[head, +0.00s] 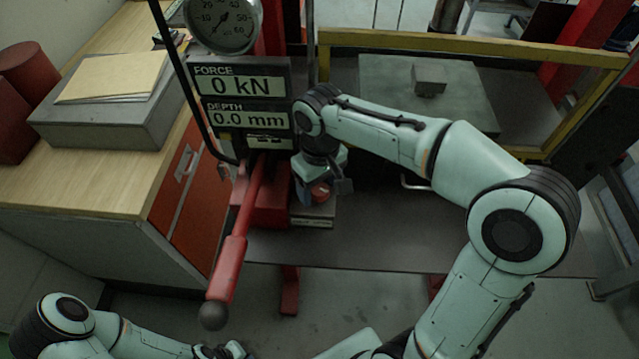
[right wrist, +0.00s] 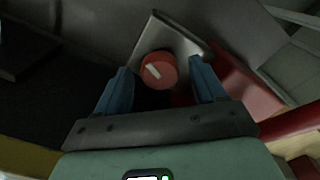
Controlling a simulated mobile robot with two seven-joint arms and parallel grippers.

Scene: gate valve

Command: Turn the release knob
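The release knob (right wrist: 158,70) is a round red knob with a white bar mark, on a grey metal block (right wrist: 185,40). My right gripper (right wrist: 160,66) is open in the right wrist view, with one blue finger on each side of the knob. Gaps show between the fingers and the knob, and I cannot tell whether the fingertips reach its depth. In the head view my right gripper (head: 322,184) points down over the labelled block (head: 313,218) and hides much of it. My left gripper (head: 220,350) is at the bottom edge, partly cut off; its opening is unclear.
A red lever (head: 233,250) with a dark ball end slopes down left of the right gripper. Behind it are a display panel (head: 243,98) reading 0 kN and 0.0 mm and a round gauge (head: 222,22). A yellow frame (head: 450,45) and a wooden-topped cabinet (head: 95,190) flank them.

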